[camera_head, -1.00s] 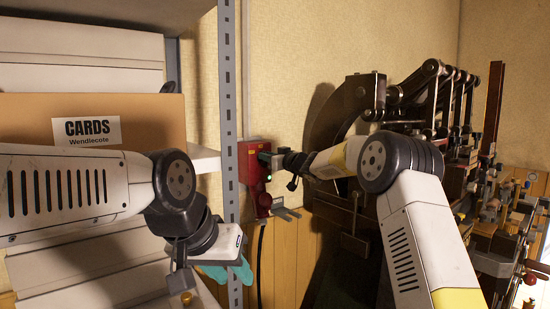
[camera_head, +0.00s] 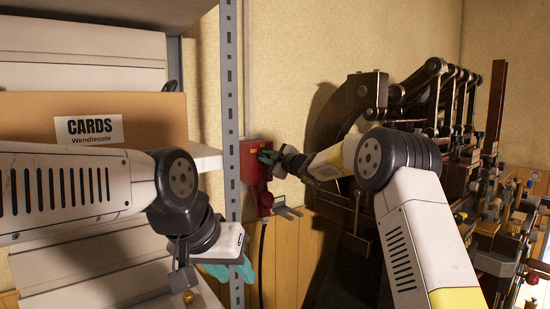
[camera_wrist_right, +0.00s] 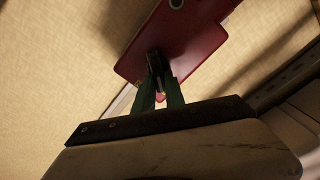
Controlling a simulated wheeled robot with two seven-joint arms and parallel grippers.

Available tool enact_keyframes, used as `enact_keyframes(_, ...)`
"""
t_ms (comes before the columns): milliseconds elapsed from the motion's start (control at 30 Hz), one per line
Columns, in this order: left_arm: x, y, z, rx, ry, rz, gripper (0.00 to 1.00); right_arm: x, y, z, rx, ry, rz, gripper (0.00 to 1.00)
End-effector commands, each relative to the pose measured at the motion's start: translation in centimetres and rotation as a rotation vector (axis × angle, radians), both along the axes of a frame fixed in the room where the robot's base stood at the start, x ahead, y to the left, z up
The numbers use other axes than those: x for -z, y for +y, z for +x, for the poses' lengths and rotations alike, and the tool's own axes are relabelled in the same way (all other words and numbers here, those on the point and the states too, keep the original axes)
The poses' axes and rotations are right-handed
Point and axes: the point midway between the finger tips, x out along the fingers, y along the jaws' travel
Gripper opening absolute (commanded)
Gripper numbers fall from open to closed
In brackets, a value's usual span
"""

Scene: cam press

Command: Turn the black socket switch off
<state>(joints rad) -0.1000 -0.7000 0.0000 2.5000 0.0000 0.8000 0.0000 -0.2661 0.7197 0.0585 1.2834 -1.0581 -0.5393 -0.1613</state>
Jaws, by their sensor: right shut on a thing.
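A red socket box (camera_head: 256,175) is fixed to the wall just right of the shelf's metal post. My right gripper (camera_head: 266,157) is at its upper front. In the right wrist view, the green fingers of my right gripper (camera_wrist_right: 158,88) are closed around the black switch (camera_wrist_right: 155,62), which stands out from the red box (camera_wrist_right: 185,40). The fingers hide part of the switch, so its exact position is unclear. My left gripper (camera_head: 230,270), with teal fingertips, hangs low in front of the shelf, away from the box. Its finger gap is not clear.
A grey shelf post (camera_head: 230,120) stands close left of the box. A cardboard box marked CARDS (camera_head: 150,110) sits on the shelf. A dark machine (camera_head: 350,110) with levers stands right of the box. A black cable (camera_head: 261,260) runs down below the box.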

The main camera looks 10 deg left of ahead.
Motion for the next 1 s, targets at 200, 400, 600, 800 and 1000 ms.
enact_keyframes(200, 0.00, 0.00, 0.00, 0.000, 0.000, 0.000, 0.36, 0.41, 0.12, -0.12, 0.000, -0.144, -0.146, 0.00)
enact_keyframes(400, 0.00, 0.00, 0.00, 0.000, 0.000, 0.000, 0.36, 0.67, 0.20, -0.18, 0.000, -0.265, -0.266, 0.00)
enact_keyframes(600, 0.00, 0.00, 0.00, 0.000, 0.000, 0.000, 0.36, 0.90, 0.19, -0.20, -0.001, -0.360, -0.362, 0.00)
enact_keyframes(800, 0.00, 0.00, 0.00, 0.000, 0.000, 0.000, 0.36, 1.07, 0.23, -0.22, -0.001, -0.422, -0.423, 0.00)
enact_keyframes(1000, 0.00, 0.00, 0.00, 0.000, 0.000, 0.000, 0.36, 1.14, 0.24, -0.22, -0.001, -0.451, -0.454, 0.00)
